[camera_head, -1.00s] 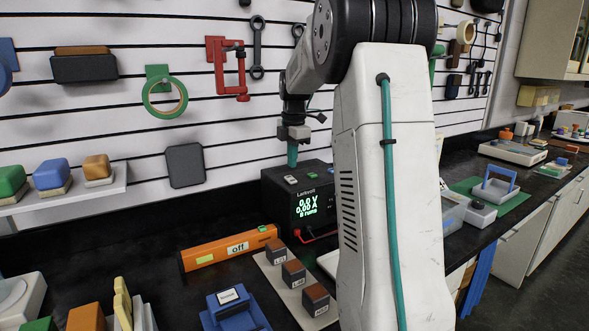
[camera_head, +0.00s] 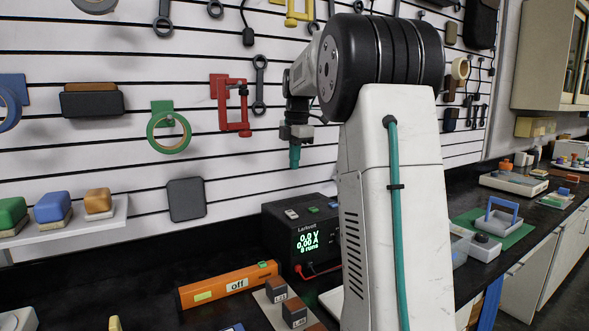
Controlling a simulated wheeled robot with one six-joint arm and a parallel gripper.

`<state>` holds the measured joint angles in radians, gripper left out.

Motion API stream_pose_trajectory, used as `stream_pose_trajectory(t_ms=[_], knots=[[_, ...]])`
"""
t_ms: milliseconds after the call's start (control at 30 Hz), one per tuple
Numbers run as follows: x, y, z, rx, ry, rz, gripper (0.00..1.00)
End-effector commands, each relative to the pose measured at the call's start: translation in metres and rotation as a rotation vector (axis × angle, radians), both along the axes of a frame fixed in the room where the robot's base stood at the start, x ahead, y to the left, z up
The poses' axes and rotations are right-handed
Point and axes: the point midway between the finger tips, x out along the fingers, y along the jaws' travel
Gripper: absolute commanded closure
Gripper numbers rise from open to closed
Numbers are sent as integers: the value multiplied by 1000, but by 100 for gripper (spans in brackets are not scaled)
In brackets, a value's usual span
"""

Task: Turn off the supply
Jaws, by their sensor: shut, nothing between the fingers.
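The power supply (camera_head: 330,247) is a black box labelled Larkvolt on the dark bench. Its lit green display (camera_head: 308,240) reads about 0.0 V and 0.00 A, with a line that looks like "8 runs". Small buttons lie on its top: a whitish one (camera_head: 291,213), a green one (camera_head: 313,209) and another pale one (camera_head: 331,205). My gripper (camera_head: 295,160) has teal fingers, shut and empty, pointing down. It hangs above the supply's top left, clear of the buttons. My arm hides the supply's right part.
An orange bar (camera_head: 222,287) marked "off" lies left of the supply. Dark blocks (camera_head: 276,289) stand on a pale strip in front. A slatted wall with hung tools, such as a red clamp (camera_head: 238,105), rises behind.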

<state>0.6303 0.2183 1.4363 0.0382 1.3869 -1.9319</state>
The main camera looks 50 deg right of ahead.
Motion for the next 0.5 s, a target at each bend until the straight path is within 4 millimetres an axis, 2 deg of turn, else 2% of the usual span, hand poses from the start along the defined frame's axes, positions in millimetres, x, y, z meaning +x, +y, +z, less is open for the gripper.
stream_pose_trajectory(t_ms=[33,333,500], knots=[[5,-4,0,-4,-14,-1,100],[5,-3,-4,-4,-13,0,100],[7,-4,-25,-2,-11,0,100]])
